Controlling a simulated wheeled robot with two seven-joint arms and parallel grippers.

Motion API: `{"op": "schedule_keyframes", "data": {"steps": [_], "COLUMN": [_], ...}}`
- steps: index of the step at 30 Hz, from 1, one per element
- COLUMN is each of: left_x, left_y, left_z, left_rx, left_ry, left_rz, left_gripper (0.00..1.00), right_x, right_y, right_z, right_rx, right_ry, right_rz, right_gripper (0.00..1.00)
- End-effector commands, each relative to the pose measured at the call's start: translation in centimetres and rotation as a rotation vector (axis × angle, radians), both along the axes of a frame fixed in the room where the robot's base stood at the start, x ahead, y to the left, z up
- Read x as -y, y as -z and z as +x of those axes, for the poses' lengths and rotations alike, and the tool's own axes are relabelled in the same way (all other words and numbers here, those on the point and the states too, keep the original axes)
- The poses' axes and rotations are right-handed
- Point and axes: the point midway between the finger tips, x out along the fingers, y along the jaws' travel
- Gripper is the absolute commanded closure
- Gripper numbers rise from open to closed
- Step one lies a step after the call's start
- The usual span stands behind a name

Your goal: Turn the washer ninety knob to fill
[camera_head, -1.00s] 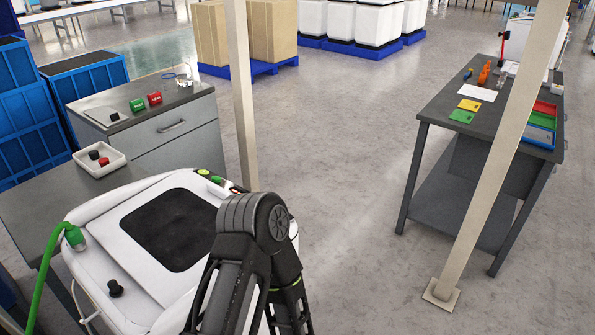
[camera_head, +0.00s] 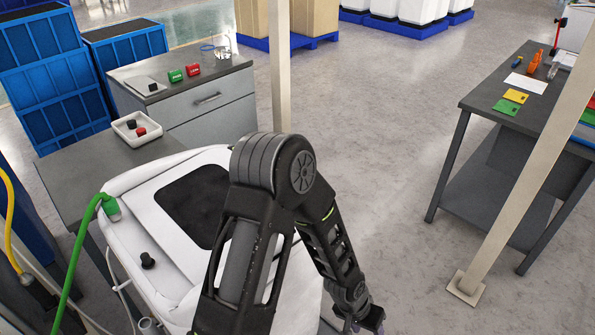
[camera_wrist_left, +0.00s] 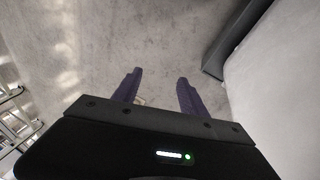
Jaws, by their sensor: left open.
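The washer (camera_head: 143,200) is a white machine with a dark square panel on top, at the lower left of the head view. A small black knob (camera_head: 147,261) stands on its near top edge; its setting and any fill mark are too small to read. My left arm crosses in front of the washer's right part and hides it. My left gripper (camera_wrist_left: 160,76) is open and empty, its two dark fingers apart over grey floor. In the head view its end shows only partly at the bottom, right of the washer, away from the knob. My right gripper is out of view.
A green hose (camera_head: 80,248) joins the washer's left side. A grey bench with a white tray (camera_head: 123,143) stands behind it. A pale post (camera_head: 281,90) rises behind the washer, another (camera_head: 520,170) at right before a workbench (camera_head: 470,102). Floor between is clear.

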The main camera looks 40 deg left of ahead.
Motion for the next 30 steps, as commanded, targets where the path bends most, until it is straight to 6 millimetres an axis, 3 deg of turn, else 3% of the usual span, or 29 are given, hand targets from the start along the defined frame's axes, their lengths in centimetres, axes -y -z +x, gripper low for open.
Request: {"op": "schedule_keyframes", "data": {"steps": [1,3,6,9,11,15,18,22,30], "left_x": [-2.2,-5.5,-10.8,-16.0,-19.5,-25.0,-27.1,-28.1,-28.0], "left_y": [-4.2,-9.7,-18.1,-26.3,-29.7,-33.0,-34.6,-35.2,-35.1], "left_z": [3.7,7.7,11.7,13.6,13.3,10.2,8.7,8.0,8.0], "left_rx": [0.057,0.112,0.181,0.238,0.228,0.115,0.076,0.058,0.056], "left_ry": [-0.009,-0.029,-0.085,-0.167,-0.236,-0.406,-0.481,-0.516,-0.513], "left_rz": [0.038,0.097,0.187,0.267,0.32,0.419,0.46,0.478,0.477], "left_gripper": [0.5,0.5,0.5,0.5,0.5,0.5,0.5,0.5,0.5], "right_x": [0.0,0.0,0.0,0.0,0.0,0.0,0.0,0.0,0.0], "right_y": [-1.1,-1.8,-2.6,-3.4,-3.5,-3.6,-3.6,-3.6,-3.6], "right_z": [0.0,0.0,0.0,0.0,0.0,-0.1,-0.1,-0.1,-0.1], "right_rx": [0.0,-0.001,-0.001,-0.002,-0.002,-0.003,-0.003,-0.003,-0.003], "right_ry": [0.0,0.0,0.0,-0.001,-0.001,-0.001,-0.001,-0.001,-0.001], "right_rz": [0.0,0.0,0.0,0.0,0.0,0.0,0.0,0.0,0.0], "right_gripper": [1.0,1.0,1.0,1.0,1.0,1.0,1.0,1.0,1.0]}}
